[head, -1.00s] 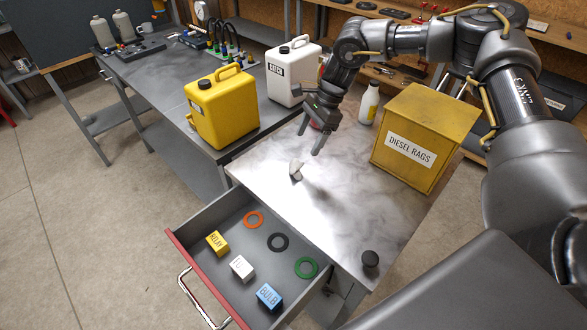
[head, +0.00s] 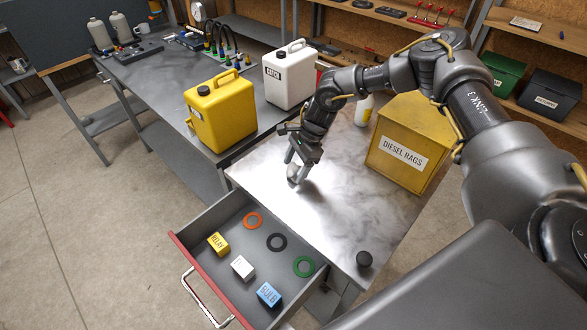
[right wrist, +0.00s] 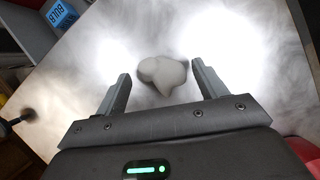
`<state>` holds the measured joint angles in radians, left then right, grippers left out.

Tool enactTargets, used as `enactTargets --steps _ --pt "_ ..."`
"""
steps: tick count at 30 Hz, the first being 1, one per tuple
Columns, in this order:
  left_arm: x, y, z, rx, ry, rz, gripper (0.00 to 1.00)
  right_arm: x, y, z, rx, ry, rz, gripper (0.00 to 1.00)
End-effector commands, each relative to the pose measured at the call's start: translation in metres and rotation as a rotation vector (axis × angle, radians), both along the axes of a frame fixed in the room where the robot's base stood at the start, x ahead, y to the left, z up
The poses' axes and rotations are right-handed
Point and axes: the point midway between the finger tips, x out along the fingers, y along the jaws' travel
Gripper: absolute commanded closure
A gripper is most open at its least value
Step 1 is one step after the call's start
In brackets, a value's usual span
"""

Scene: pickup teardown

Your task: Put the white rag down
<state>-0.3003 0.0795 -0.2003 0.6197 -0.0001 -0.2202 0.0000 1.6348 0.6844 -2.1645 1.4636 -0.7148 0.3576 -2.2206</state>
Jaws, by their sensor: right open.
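The white rag (head: 292,174) is a small crumpled lump on the metal worktop (head: 330,205), near the worktop's left side. It also shows in the right wrist view (right wrist: 163,74), ahead of and between the fingers. My right gripper (head: 297,171) is open around or just above the rag, pointing down. In the right wrist view the two fingers (right wrist: 160,86) stand apart, with a gap on each side of the rag. My left gripper is not in view.
A yellow box labelled diesel rags (head: 405,145) stands at the worktop's right. An open drawer (head: 215,215) with several small blocks and rings juts out in front. A yellow can (head: 222,112) and a white can (head: 290,75) stand behind. A dark knob (head: 364,259) is at the front corner.

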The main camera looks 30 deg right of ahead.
Motion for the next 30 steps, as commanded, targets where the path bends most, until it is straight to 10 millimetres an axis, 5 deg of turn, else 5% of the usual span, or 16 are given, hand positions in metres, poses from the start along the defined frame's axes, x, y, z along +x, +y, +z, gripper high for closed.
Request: enactTargets --steps 11,22,30 --pt "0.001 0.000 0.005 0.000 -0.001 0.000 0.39 0.001 0.005 -0.015 0.000 -0.002 -0.001 0.29" --pt "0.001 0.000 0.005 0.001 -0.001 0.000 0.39 0.001 0.005 -0.014 0.000 -0.002 -0.001 0.75" --pt "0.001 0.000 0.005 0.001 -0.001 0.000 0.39 0.001 0.005 -0.014 0.000 -0.002 -0.001 0.77"
